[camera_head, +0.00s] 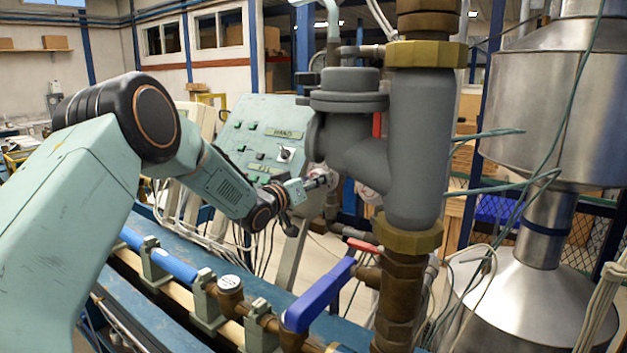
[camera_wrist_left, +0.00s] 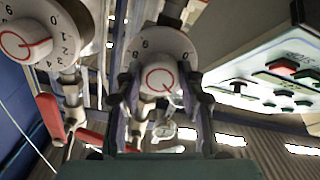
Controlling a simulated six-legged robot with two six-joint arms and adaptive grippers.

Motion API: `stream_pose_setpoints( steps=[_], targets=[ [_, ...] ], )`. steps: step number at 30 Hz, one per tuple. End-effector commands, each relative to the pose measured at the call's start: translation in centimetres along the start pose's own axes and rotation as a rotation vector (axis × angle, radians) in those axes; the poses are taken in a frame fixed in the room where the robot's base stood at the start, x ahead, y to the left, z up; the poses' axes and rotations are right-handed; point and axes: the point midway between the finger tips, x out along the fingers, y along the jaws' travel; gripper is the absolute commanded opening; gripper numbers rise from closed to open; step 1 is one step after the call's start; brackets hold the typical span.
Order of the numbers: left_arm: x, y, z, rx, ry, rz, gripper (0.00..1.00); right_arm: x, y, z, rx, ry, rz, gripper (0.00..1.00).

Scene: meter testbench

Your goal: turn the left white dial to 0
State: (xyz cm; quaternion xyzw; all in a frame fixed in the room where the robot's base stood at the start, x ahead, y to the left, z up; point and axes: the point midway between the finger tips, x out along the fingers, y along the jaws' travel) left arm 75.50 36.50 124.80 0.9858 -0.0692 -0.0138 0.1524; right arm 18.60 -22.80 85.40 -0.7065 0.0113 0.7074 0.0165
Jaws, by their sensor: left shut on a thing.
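The left white dial (camera_wrist_left: 160,77) sits between the fingers of my left gripper (camera_wrist_left: 160,90) in the left wrist view. It is a round white scale with a knob ringed in red. In the head view my left gripper (camera_head: 306,187) reaches in from the left and is shut at this dial (camera_head: 329,178), mostly hidden there. A second white dial (camera_wrist_left: 27,40) with a red line on its knob stands apart at the left of the wrist view.
A green control panel (camera_head: 258,135) stands behind my left arm. A thick grey valve body (camera_head: 415,150) stands just right of the gripper. A blue lever (camera_head: 318,295) and a red handle (camera_head: 363,246) lie below. Loose cables hang around the pipes.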

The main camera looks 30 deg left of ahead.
Motion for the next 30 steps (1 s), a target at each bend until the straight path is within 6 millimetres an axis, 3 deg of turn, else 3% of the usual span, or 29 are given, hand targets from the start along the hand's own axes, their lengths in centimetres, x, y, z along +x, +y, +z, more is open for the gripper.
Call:
stream_pose_setpoints(
  steps=[1, 30],
  targets=[
    [0.1, 0.1, -1.0, -0.044, 0.019, 0.003, 0.07, -0.2, 0.0, 0.0, 0.0, 0.0, 0.0, 0.4],
    [0.1, -0.2, -1.0, -0.967, 0.022, 0.01, 0.07, -1.3, 0.0, 0.0, 0.0, 0.0, 0.0, 0.4]
  ],
)
